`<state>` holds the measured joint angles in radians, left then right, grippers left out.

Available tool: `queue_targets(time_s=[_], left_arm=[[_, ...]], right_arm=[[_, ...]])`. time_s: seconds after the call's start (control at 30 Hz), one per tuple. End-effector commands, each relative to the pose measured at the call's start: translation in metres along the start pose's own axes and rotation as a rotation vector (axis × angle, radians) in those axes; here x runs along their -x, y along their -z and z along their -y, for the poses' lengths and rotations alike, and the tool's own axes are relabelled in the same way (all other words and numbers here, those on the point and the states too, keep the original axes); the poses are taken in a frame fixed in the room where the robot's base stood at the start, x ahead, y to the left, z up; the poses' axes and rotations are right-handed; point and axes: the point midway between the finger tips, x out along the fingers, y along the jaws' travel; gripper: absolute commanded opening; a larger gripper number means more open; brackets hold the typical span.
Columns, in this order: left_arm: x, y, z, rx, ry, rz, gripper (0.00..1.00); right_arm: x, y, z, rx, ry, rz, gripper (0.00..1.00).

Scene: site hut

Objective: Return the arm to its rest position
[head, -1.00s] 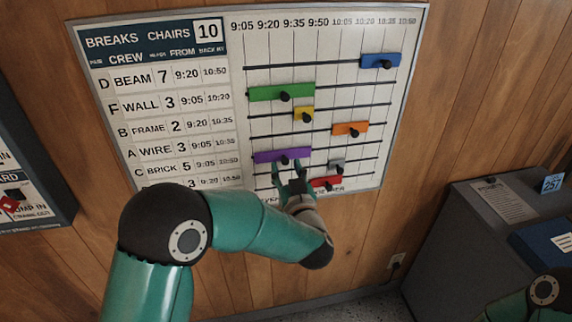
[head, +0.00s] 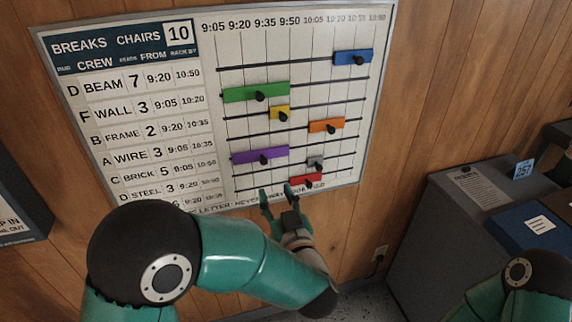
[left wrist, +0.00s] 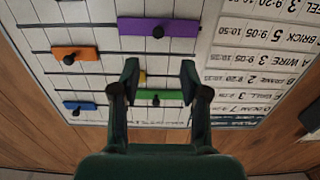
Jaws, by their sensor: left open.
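My left gripper (head: 277,191) is open and empty in front of the lower edge of the wall board (head: 226,207). In the head view its fingertips show below the purple slider (head: 245,157) and left of the red slider (head: 306,181). In the left wrist view the spread fingers of the gripper (left wrist: 158,72) have nothing between them, with the purple slider (left wrist: 180,27) beyond them. My right arm shows at the bottom right of the head view; its gripper is out of the picture.
Other sliders on the board are green (head: 240,95), yellow (head: 280,112), orange (head: 320,126), grey (head: 317,161) and blue (head: 354,56). A grey cabinet (head: 420,235) stands at the right, with a blue box (head: 515,228) and a number card (head: 523,167) on top.

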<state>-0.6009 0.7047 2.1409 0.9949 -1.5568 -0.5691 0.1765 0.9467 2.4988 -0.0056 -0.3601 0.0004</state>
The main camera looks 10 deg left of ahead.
Motion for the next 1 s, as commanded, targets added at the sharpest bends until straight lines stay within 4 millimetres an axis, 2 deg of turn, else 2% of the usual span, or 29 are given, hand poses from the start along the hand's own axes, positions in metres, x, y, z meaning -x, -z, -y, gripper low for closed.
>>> queue_targets(time_s=[0.17, 0.27, 0.37, 0.47, 0.5, 0.57, 0.6, 0.67, 0.7, 0.77, 0.8, 0.87, 0.9, 1.0], left_arm=[[-0.005, -0.003, 0.007, -0.003, 0.016, 0.005, 0.45], [-0.019, -0.015, 0.025, -0.016, 0.061, 0.025, 0.45], [-0.039, -0.041, 0.059, -0.052, 0.137, 0.068, 0.45], [-0.058, -0.086, 0.106, -0.123, 0.194, 0.142, 0.45], [-0.064, -0.111, 0.122, -0.151, 0.187, 0.194, 0.45], [-0.065, -0.154, 0.14, -0.169, 0.146, 0.295, 0.45], [-0.062, -0.183, 0.149, -0.169, 0.109, 0.372, 0.45], [-0.05, -0.227, 0.158, -0.153, 0.041, 0.5, 0.45], [-0.036, -0.255, 0.162, -0.134, -0.007, 0.592, 0.45], [-0.01, -0.292, 0.165, -0.1, -0.082, 0.736, 0.45], [0.012, -0.314, 0.164, -0.072, -0.135, 0.835, 0.45], [0.048, -0.34, 0.159, -0.031, -0.215, 0.983, 0.45], [0.074, -0.352, 0.155, -0.008, -0.267, 1.077, 0.45], [0.134, -0.367, 0.142, 0.028, -0.389, 1.283, 0.45]], right_arm=[[0.0, 0.0, 0.0, 0.0, 0.0, 0.0, 0.45], [0.001, 0.0, 0.0, 0.0, 0.0, 0.0, 0.45], [0.001, 0.0, 0.0, 0.0, 0.0, 0.0, 0.45], [0.002, 0.0, 0.001, 0.0, 0.0, 0.0, 0.45], [0.003, 0.0, 0.001, 0.0, 0.0, 0.0, 0.45], [0.003, 0.0, 0.001, 0.0, 0.0, 0.0, 0.45], [0.004, 0.0, 0.001, 0.0, 0.0, 0.0, 0.45], [0.004, 0.0, 0.002, 0.0, 0.0, 0.0, 0.45], [0.004, 0.0, 0.002, 0.0, 0.0, 0.0, 0.45], [0.005, 0.0, 0.002, 0.0, 0.0, 0.0, 0.45], [0.005, 0.0, 0.002, 0.0, 0.0, 0.0, 0.45], [0.005, 0.0, 0.002, 0.0, 0.0, 0.0, 0.45], [0.005, 0.0, 0.002, 0.0, 0.0, 0.0, 0.45], [0.005, 0.0, 0.002, 0.0, 0.0, 0.0, 0.45]])
